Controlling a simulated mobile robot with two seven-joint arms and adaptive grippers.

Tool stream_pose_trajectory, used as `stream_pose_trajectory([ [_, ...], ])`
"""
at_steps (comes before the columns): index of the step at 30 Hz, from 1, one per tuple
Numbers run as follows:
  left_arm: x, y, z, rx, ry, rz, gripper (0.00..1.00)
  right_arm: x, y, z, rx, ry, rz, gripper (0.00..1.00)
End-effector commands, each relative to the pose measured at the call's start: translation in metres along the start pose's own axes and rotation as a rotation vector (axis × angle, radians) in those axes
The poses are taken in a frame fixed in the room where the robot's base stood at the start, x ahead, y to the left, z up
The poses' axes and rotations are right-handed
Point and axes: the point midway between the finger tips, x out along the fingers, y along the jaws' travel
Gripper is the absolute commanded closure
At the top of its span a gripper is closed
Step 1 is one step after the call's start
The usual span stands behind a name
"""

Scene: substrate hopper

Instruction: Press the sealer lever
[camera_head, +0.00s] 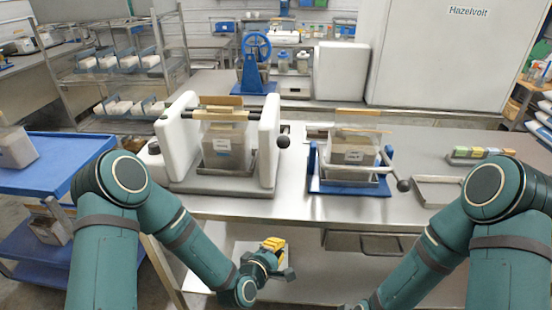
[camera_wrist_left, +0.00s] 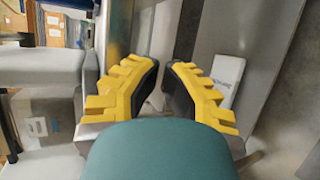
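A white-sided machine (camera_head: 269,142) stands on the bench, left of centre, with a dark bar and a black ball knob (camera_head: 283,141) at its right side. To its right is a blue-based device (camera_head: 340,188) with a pale lever frame ending in a dark ball knob (camera_head: 403,185). No marking shows which is the sealer. Each holds a labelled bag. My left gripper (camera_head: 272,247) is below the bench's front edge, apart from both machines. In the left wrist view its yellow fingers (camera_wrist_left: 163,75) stand apart with nothing between them. My right gripper is out of view.
A blue cart (camera_head: 60,165) stands at the left. A metal tray (camera_head: 438,192) and a row of small coloured blocks (camera_head: 480,153) lie on the bench at the right. A lower shelf (camera_head: 325,272) is under the bench. A blue press (camera_head: 256,65) stands behind.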

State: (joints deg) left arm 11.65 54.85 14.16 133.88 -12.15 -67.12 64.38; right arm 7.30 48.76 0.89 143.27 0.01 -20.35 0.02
Motion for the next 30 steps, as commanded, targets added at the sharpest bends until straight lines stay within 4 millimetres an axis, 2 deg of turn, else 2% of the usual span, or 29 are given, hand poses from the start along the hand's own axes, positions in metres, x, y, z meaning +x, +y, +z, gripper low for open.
stream_pose_trajectory([
  [3,0.011,0.034,0.0,-0.227,0.003,0.192,1.0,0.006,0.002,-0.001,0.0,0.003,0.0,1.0],
  [6,0.013,0.064,-0.002,-0.426,-0.022,0.356,1.0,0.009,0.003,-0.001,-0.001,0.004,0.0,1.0],
  [12,0.004,0.114,-0.007,-0.795,-0.14,0.658,1.0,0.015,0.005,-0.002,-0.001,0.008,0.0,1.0],
  [15,-0.004,0.131,-0.011,-0.933,-0.209,0.772,1.0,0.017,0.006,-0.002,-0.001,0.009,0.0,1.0],
  [21,-0.015,0.148,-0.016,-1.084,-0.306,0.896,1.0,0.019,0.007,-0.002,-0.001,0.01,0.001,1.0],
  [30,-0.017,0.151,-0.017,-1.11,-0.324,0.917,1.0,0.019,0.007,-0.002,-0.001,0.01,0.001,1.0],
])
